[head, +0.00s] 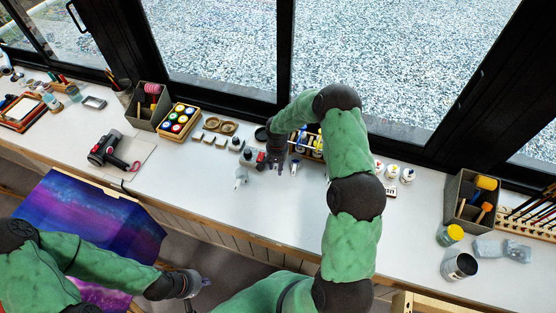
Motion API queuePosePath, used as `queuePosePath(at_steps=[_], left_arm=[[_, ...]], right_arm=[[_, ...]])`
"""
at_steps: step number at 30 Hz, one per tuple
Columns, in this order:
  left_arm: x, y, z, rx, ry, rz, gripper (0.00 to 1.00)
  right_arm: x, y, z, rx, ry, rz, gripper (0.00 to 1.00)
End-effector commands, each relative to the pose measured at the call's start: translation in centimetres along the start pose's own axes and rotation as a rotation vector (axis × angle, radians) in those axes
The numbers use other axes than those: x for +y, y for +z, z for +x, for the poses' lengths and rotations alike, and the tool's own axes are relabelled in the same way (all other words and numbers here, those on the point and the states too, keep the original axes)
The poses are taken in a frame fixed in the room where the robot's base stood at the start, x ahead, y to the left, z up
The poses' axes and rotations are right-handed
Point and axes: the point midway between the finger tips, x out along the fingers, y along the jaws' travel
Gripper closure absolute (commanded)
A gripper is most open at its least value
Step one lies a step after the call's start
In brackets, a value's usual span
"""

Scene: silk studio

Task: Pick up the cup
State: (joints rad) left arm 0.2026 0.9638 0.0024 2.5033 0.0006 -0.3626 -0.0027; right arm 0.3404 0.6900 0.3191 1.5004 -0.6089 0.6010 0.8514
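A grey metal cup (460,266) stands at the right end of the white worktop, near its front edge. It looks like the cup of the task, and its dark opening faces up. My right gripper (278,167) is over the middle of the worktop, far to the left of the cup, beside small bottles. My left gripper (204,283) is low in front of the worktop, away from the cup. Both grippers' fingers are too small to tell whether they are open or shut.
A small white bottle (241,177) is left of my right gripper. Worktop (415,235) left of the cup is clear.

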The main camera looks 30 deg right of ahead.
Motion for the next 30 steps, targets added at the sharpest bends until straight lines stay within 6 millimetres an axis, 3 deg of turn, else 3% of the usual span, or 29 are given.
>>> queuePosePath(at_steps=[8, 12, 24, 30], left_arm=[[0.0, 0.0, 0.0, 0.000, 0.000, 0.000, 1.00], [0.0, 0.0, 0.0, 0.000, 0.000, 0.000, 1.00], [0.0, 0.0, 0.0, 0.000, 0.000, 0.000, 1.00], [0.0, 0.0, 0.1, 0.000, 0.000, 0.000, 1.00]], right_arm=[[0.0, -0.1, 0.3, 0.002, -0.001, 0.000, 0.63], [0.0, -0.1, 0.3, 0.001, -0.001, 0.000, 0.99], [0.0, -0.1, 0.1, 0.002, -0.001, 0.000, 1.00], [0.0, -0.1, -1.2, 0.005, -0.001, -0.002, 1.00]])
